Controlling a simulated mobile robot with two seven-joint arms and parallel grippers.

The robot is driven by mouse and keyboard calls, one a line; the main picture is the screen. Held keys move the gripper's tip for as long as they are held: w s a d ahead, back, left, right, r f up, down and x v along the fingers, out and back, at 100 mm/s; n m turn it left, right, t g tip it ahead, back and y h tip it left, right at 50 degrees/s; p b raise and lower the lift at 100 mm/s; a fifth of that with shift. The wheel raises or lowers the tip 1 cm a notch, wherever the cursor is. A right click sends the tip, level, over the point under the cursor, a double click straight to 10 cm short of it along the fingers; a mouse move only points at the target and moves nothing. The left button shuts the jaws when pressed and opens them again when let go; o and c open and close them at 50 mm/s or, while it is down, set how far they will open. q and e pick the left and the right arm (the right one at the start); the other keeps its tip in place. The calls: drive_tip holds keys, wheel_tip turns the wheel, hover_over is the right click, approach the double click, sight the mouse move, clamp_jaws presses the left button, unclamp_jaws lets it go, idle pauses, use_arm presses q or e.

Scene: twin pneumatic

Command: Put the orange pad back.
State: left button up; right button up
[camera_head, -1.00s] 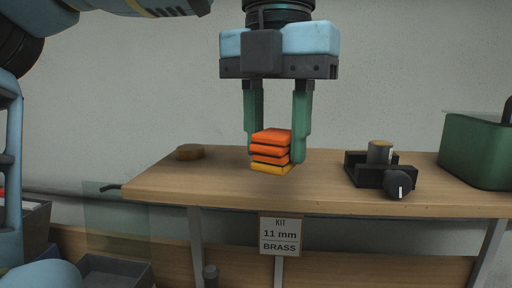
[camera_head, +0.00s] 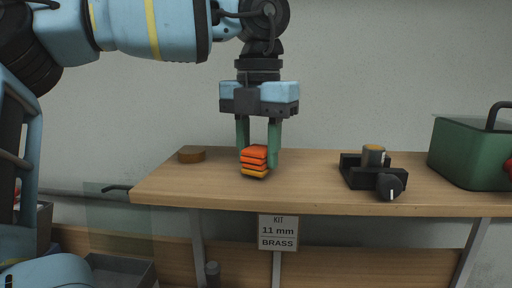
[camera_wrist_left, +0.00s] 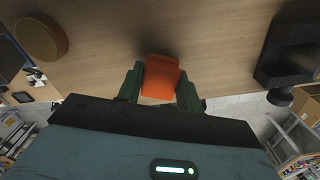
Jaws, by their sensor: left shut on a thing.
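The orange pad (camera_head: 254,160) is a small block with orange layers, dark grooves and a yellow-orange bottom layer. My left gripper (camera_head: 257,152) points down with its two green fingers shut on the pad's sides. The pad is over the wooden table, left of its middle; I cannot tell whether its underside touches the tabletop. In the left wrist view the pad (camera_wrist_left: 161,78) sits between the green fingers (camera_wrist_left: 160,88), its orange face showing. My right gripper is not in view.
A round brown disc (camera_head: 192,154) lies on the wooden table (camera_head: 310,184) at the back left. A black fixture with a knob (camera_head: 391,186) and a metal cylinder (camera_head: 373,155) stands to the right, beside a green case (camera_head: 468,155). The table between pad and fixture is clear.

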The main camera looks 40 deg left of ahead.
sight(258, 147)
use_arm(q)
drive_tip(key=shift+f, duration=0.2)
drive_tip(key=shift+f, duration=0.15)
drive_tip(key=o, duration=0.9)
wheel_tip(258, 147, up, 12)
drive_tip(key=shift+r, duration=0.15)
idle(0.7)
